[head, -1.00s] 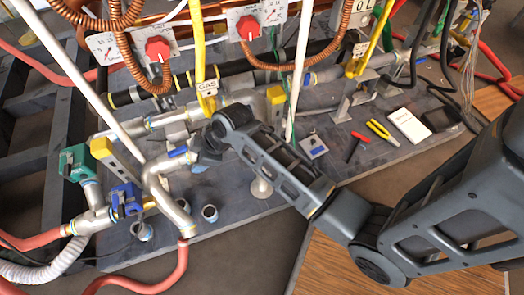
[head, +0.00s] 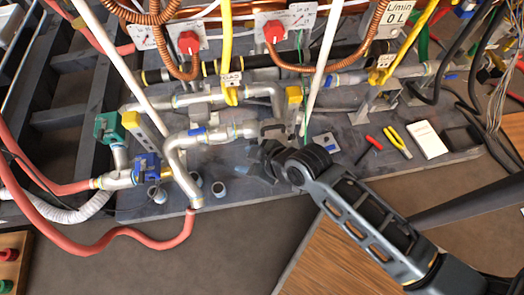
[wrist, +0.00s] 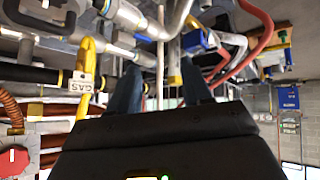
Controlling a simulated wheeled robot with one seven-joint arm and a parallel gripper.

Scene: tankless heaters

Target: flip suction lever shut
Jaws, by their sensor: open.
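No readable label marks the suction lever, so I cannot tell which handle it is. In the head view, a small blue handle (head: 197,131) lies on a silver pipe (head: 235,131). A blue valve (head: 148,166) and a green valve (head: 108,127) sit further left. A yellow handle (head: 230,88) carries a tag reading GAS. My gripper (head: 267,148) is just right of the silver pipe's end, apart from the blue handle. In the wrist view my gripper (wrist: 163,85) is open, its dark fingers spread with nothing held. A blue part (wrist: 195,42) shows beyond the fingers.
White upright rods (head: 319,62) and (head: 105,45) stand among the pipes. Red knobs (head: 189,42) and copper hoses are behind. Pliers (head: 398,140) and a white booklet (head: 428,139) lie at the right of the grey platform. The floor in front is mostly clear.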

